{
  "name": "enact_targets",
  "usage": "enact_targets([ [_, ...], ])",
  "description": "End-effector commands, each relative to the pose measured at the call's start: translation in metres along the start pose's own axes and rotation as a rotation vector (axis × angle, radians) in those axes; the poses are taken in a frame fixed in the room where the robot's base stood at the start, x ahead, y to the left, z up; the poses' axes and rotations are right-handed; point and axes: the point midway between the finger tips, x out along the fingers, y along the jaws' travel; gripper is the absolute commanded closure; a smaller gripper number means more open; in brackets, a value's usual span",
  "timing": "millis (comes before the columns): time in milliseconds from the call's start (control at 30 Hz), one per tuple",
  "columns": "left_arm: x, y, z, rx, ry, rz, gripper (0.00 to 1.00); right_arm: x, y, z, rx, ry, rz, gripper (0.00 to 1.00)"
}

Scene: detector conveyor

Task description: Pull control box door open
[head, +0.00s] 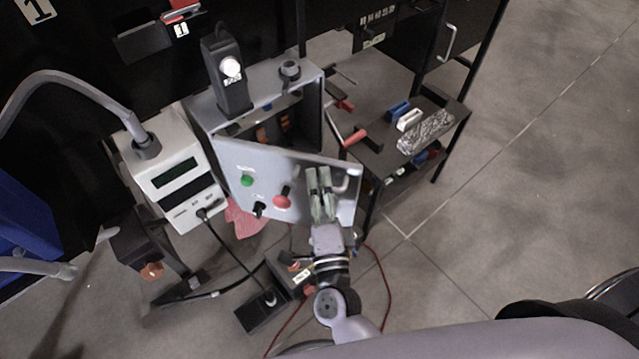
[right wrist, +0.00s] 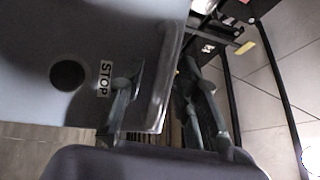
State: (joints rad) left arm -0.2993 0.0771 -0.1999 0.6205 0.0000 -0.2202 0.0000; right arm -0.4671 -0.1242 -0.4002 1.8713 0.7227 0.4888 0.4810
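The grey control box (head: 312,113) stands in the middle of the head view. Its door (head: 238,204) stands partly open, swung out toward me, and part of the interior shows. The door carries a green button, a black knob and a red button. Its grey handle (head: 350,181) is near the right edge and also shows in the right wrist view (right wrist: 168,80). My right gripper (head: 321,182) is at the door's right part, beside the handle. Its fingers are apart in the wrist view, with the handle between them in the picture; contact is unclear. My left gripper is not visible.
A white meter (head: 173,181) with a thick grey conduit stands left of the box. A black side table (head: 378,155) with small parts is at the right. A black pedal box (head: 262,312) and cables lie on the floor below. Open floor is at the right.

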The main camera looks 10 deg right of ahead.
Motion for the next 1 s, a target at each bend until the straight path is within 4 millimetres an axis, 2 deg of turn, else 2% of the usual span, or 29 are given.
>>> enact_targets([
  [267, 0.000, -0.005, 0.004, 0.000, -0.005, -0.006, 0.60, -0.005, 0.001, 0.000, -0.001, -0.001, 0.002, 0.70],
  [367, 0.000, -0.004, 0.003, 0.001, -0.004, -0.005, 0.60, -0.018, 0.001, 0.000, -0.002, -0.001, 0.003, 0.70],
  [700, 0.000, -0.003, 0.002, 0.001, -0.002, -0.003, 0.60, -0.089, 0.001, 0.000, 0.000, -0.003, 0.004, 0.70],
  [833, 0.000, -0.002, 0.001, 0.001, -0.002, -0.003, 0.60, -0.108, 0.001, 0.000, -0.002, -0.002, 0.002, 0.70],
  [1000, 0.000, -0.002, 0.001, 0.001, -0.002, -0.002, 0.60, -0.119, 0.000, 0.000, 0.001, -0.001, 0.000, 0.70],
])
